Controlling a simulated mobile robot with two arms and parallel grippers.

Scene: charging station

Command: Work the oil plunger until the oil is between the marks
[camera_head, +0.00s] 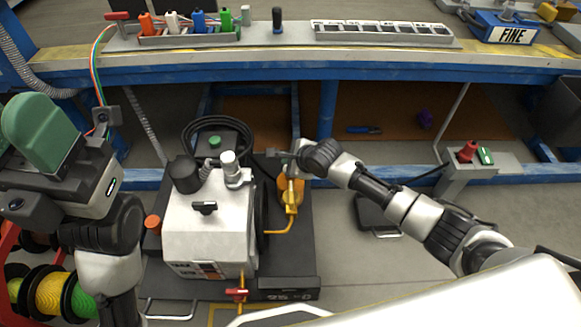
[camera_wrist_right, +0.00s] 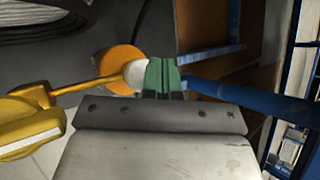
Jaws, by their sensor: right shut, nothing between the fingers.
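The white compressor-like machine (camera_head: 210,225) stands on a dark base below the bench. An orange oil cylinder with a yellow-orange fitting (camera_head: 291,195), apparently the oil plunger, stands at its right side. In the right wrist view an orange round part (camera_wrist_right: 116,60) and a yellow rod with a pale end show beside the fingertips. My right gripper (camera_head: 274,153) is at the top of the cylinder; its green fingertips (camera_wrist_right: 162,76) are together and empty, close to the pale end. Contact is unclear. My left gripper (camera_head: 40,135) is at the far left, away from the machine. No oil level or marks are readable.
A blue-framed bench (camera_head: 330,65) with sockets and a FINE box (camera_head: 511,35) runs across the back. A coiled black hose (camera_head: 218,125) lies behind the machine. A pedestal with a red knob (camera_head: 467,152) stands right. Cable reels (camera_head: 45,292) sit at lower left.

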